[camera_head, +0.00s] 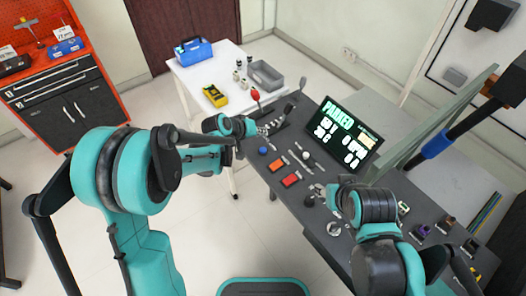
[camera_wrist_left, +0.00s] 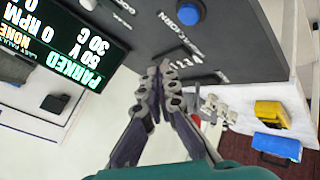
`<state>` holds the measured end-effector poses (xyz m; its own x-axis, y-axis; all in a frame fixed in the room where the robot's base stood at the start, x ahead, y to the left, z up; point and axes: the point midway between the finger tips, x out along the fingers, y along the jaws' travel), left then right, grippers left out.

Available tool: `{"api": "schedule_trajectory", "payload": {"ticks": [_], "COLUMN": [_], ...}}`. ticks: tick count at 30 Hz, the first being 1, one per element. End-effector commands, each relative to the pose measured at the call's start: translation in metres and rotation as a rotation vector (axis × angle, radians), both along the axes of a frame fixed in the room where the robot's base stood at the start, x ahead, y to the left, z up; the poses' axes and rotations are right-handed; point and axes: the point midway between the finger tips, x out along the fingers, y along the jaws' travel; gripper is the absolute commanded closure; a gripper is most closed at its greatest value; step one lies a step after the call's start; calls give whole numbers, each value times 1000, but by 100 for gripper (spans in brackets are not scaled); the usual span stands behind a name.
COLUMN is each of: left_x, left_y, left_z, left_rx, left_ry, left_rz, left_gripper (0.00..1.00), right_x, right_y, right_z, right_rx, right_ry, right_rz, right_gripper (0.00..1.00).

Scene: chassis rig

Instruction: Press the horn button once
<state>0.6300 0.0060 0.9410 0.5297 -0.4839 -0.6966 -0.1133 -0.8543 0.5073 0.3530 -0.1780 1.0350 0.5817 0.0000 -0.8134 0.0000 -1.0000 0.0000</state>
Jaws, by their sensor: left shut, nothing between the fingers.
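The horn button is a round blue button (camera_wrist_left: 190,12) on the dark panel, at the top of the left wrist view, beside a small white label that seems to read HORN. In the head view a blue button (camera_head: 263,150) sits near the panel's left edge. My left gripper (camera_wrist_left: 160,68) is shut and empty, its tips over the panel near a slotted control and apart from the button. In the head view it (camera_head: 268,129) is at the panel's far left part, just beyond the blue button.
The dark control panel (camera_head: 284,211) carries red switches (camera_head: 291,179), knobs and levers. A screen (camera_head: 345,134) reading PARKED stands behind them. A white table (camera_head: 205,77) with a blue toolbox (camera_head: 194,51) and a yellow box (camera_head: 215,95) is beyond. Open floor lies in front.

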Motion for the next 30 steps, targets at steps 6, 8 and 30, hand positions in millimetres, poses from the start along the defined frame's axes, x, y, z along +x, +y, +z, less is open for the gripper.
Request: {"api": "schedule_trajectory", "payload": {"ticks": [6, 8, 30], "left_x": [0, 0, 0], "left_y": [0, 0, 0], "left_z": [-36, -45, -66], "left_rx": [0, 0, 0], "left_ry": [0, 0, 0], "left_rz": [0, 0, 0], "left_gripper": [100, 100, 100], "right_x": [0, 0, 0], "right_y": [0, 0, 0], "right_z": [-27, -34, -51], "right_rx": [0, 0, 0], "right_ry": [0, 0, 0], "right_rz": [0, 0, 0], "right_gripper": [60, 60, 60]}}
